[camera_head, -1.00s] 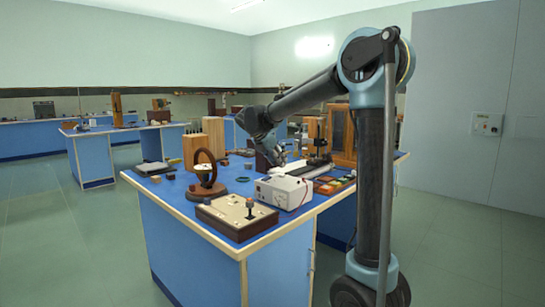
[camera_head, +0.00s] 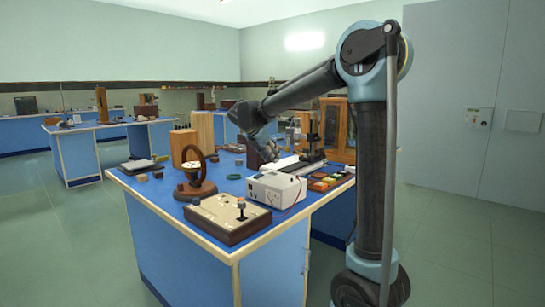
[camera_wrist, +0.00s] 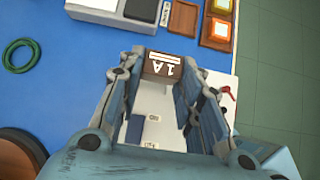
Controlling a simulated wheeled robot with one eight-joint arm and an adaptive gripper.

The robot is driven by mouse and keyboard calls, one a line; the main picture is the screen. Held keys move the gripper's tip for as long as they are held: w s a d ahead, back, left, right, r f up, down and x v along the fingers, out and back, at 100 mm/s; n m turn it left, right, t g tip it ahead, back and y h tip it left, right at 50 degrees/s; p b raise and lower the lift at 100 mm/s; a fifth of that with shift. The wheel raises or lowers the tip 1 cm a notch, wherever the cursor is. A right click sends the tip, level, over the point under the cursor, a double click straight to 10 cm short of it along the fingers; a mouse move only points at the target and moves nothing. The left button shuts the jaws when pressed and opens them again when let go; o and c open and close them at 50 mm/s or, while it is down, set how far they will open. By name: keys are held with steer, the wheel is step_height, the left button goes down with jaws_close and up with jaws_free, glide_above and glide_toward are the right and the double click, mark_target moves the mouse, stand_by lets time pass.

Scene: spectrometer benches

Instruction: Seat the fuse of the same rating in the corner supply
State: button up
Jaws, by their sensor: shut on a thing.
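My gripper (camera_wrist: 160,72) is shut on a brown fuse block (camera_wrist: 162,67) in the wrist view. The block has a white label reading "1 A". A white supply box (camera_wrist: 158,103) lies below and between my fingers, with a blue patch (camera_wrist: 135,130) and small labels on it. I cannot tell whether the block touches the box. In the head view the white supply (camera_head: 277,188) stands near the bench's right edge, with sockets on its front. My gripper (camera_head: 268,156) is small there, just behind and above the supply, and its fuse cannot be made out.
Wooden trays with coloured blocks (camera_head: 325,181) lie right of the supply; they also show in the wrist view (camera_wrist: 217,32). A switch board (camera_head: 228,216) and a wooden ring stand (camera_head: 194,172) are left. A white instrument (camera_head: 300,165) is behind. A green ring (camera_wrist: 20,55) lies on blue bench.

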steer(key=shift+f, duration=2.65)
steer(key=shift+s+f, duration=0.15)
steer(key=shift+f, duration=0.25)
steer(key=shift+s+d+f, duration=0.1)
steer(key=shift+s, duration=0.1)
steer(key=shift+o, duration=0.2)
steer(key=o, duration=1.1)
steer(key=shift+s+d, duration=0.1)
steer(key=shift+s, duration=0.05)
steer(key=shift+o, duration=0.3)
steer(key=shift+w+a+f, duration=0.2)
steer(key=shift+w+f, duration=0.1)
steer(key=shift+w, duration=0.15)
steer(key=shift+o, duration=1.4)
steer(key=shift+w+f, duration=0.2)
steer(key=shift+s+r, duration=0.25)
steer(key=shift+s, duration=0.05)
steer(key=shift+c, duration=1)
